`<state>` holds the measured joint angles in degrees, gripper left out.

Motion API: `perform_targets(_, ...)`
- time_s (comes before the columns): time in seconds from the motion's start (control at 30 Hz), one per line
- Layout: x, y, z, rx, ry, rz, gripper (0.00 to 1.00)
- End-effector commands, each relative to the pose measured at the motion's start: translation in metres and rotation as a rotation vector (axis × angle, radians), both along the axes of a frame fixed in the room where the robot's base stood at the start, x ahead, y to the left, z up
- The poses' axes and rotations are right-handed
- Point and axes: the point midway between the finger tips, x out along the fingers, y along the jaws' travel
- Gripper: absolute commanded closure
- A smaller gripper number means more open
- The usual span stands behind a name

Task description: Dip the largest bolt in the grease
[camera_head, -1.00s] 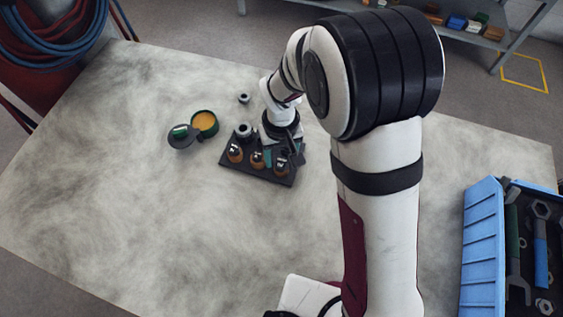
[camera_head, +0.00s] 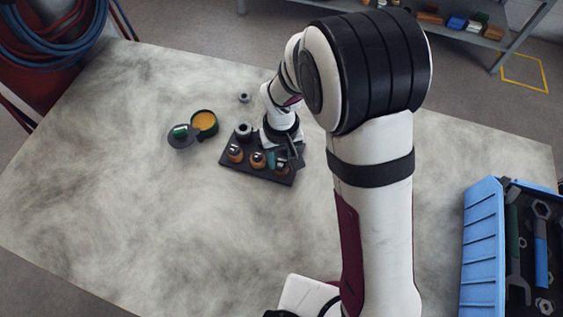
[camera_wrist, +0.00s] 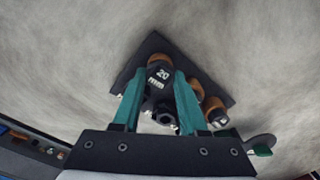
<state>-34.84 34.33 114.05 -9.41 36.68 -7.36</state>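A dark rack (camera_head: 227,166) stands on the table and holds several upright bolts with orange-brown collars. The bolt marked "20 mm" (camera_wrist: 160,73) stands at the rack's right end in the head view; it has a dark head. Smaller bolts, the middle one (camera_head: 257,160) and the left one (camera_head: 235,153), stand beside it. My gripper (camera_wrist: 163,78) is over that right end, its teal fingers apart on either side of the 20 mm head; contact is not clear. The open grease tin (camera_head: 205,122) holds yellow-orange grease and is left of the rack.
The tin's dark lid (camera_head: 183,137) with a green mark lies beside the tin. A small nut-like part (camera_head: 244,97) lies behind the rack. A blue crate of tools (camera_head: 482,250) is at the right. The table's left and front are clear.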

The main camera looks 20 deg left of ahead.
Motion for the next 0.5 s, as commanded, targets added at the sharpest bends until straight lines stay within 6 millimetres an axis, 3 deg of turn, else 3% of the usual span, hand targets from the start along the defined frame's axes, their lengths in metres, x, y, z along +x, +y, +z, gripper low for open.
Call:
perform_targets(0.03,0.0000,0.0000,0.0001,0.000,0.000,0.000,0.87)
perform_targets(0.1,0.0000,0.0000,0.0001,0.000,0.000,0.000,0.99)
perform_targets(0.5,0.0006,0.0004,0.0083,0.001,-0.002,0.000,1.00)
